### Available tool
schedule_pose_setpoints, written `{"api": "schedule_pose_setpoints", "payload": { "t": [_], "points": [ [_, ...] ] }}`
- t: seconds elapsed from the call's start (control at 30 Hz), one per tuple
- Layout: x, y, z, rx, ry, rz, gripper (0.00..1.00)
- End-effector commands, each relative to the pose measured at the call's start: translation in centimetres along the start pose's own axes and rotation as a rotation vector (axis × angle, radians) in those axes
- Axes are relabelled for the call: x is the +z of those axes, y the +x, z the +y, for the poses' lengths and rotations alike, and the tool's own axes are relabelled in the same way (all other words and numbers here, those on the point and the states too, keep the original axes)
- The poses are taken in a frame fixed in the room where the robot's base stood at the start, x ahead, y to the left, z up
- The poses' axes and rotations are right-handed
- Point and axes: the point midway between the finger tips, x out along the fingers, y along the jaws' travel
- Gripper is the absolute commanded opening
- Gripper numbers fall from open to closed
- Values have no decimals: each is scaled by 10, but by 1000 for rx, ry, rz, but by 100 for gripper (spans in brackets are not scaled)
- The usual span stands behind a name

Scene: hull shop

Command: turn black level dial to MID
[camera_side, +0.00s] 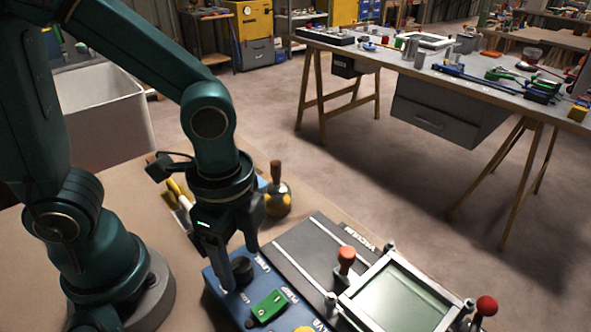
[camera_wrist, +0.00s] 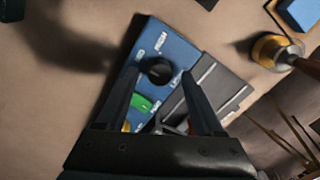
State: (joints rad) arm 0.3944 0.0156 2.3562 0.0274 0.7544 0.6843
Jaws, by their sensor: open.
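The black level dial (camera_side: 242,270) stands on a blue panel (camera_side: 219,280), beside white lettering that seems to read LEVEL. In the wrist view the dial (camera_wrist: 158,71) shows as a round dark knob. My gripper (camera_side: 240,268) is open, pointing down, with one finger on each side of the dial. In the wrist view my gripper (camera_wrist: 159,73) also has the dial between its fingertips, with gaps showing. I cannot tell whether either finger touches it. White marks stand around the dial, too small to read surely. The dial's pointer cannot be made out.
A green rocker switch (camera_side: 268,306) marked PUMP sits near the dial on the panel. A dark plate marked VACUUM (camera_side: 325,248), a red-knobbed lever (camera_side: 345,262) and a clear-topped frame (camera_side: 400,296) lie to the right. A brass wooden-handled tool (camera_side: 277,195) stands behind.

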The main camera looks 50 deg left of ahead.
Motion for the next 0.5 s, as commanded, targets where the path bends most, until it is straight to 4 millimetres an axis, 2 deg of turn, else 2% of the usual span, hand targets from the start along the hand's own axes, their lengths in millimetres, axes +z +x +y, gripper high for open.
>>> {"api": "schedule_pose_setpoints", "payload": {
  "t": [0.3,0.5],
  "points": [
    [0,-36,0,-3,1,3,69],
    [0,-43,0,0,1,1,69]
  ]
}}
